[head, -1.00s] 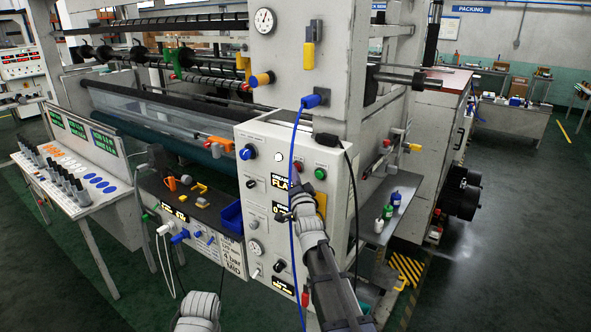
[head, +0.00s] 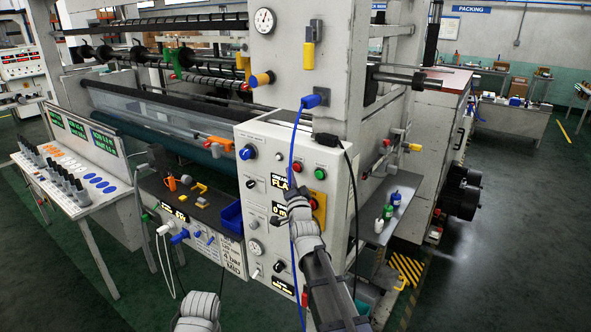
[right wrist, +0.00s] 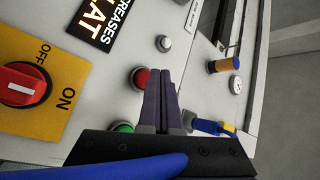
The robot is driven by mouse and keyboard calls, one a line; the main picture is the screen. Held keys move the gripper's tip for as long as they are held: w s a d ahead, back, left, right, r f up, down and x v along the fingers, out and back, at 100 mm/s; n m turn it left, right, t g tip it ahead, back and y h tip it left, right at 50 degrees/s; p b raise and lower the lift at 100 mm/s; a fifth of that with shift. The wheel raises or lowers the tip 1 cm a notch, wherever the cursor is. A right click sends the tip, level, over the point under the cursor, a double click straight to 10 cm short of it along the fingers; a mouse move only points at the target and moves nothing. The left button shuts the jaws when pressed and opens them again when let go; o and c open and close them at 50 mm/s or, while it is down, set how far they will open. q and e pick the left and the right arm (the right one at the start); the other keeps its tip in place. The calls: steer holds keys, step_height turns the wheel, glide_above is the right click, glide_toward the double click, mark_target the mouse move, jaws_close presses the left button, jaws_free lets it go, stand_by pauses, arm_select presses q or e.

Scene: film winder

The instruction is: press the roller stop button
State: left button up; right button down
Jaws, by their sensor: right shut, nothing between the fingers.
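A red button (head: 297,167), which I take for the roller stop button, sits on the white control panel (head: 262,140), beside a green button (head: 320,174). In the right wrist view the red button (right wrist: 139,78) is just left of my fingertips, partly covered by a finger; the green button (right wrist: 123,127) is lower. My right gripper (head: 294,190) is shut and empty, in front of the panel, just below the red button in the head view. It shows in the right wrist view (right wrist: 163,73). Contact cannot be told. My left gripper is not in view.
A yellow plate with a red rotary switch (head: 319,206) is right of my gripper; it also shows in the wrist view (right wrist: 22,86). A blue cable (head: 292,150) hangs across the panel front, and a black cable (head: 354,190) hangs along its right edge.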

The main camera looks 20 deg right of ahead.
steer(key=s+a, duration=0.1)
steer(key=a, duration=0.1)
steer(key=s+a, duration=0.1)
steer(key=s, duration=0.1)
steer(key=shift+a, duration=0.35)
steer(key=shift+w, duration=0.1)
stand_by(1.3)
steer(key=s+a+f+n+g+y+b, duration=0.1)
steer(key=s+a+f+n+g+y, duration=0.1)
steer(key=s+a+f+n+g, duration=0.35)
steer(key=s+a+f+n+g+y+b, duration=0.1)
steer(key=s+a+f+n+g+y, duration=0.1)
steer(key=a+f, duration=0.55)
steer(key=s+a+f+n+g+y+b, duration=0.1)
steer(key=s+a+f+n+g+y, duration=0.2)
steer(key=f, duration=0.6)
steer(key=s+f+n+g+h+b, duration=0.1)
steer(key=s+f+g, duration=0.4)
steer(key=s, duration=0.7)
steer(key=s+f+n+g+h+b, duration=0.1)
steer(key=s+f+n+g+h, duration=0.3)
steer(key=s, duration=0.7)
steer(key=shift+s+f+n+g+h, duration=0.3)
steer(key=shift+s+f+n+g, duration=0.1)
steer(key=shift+n+g, duration=0.3)
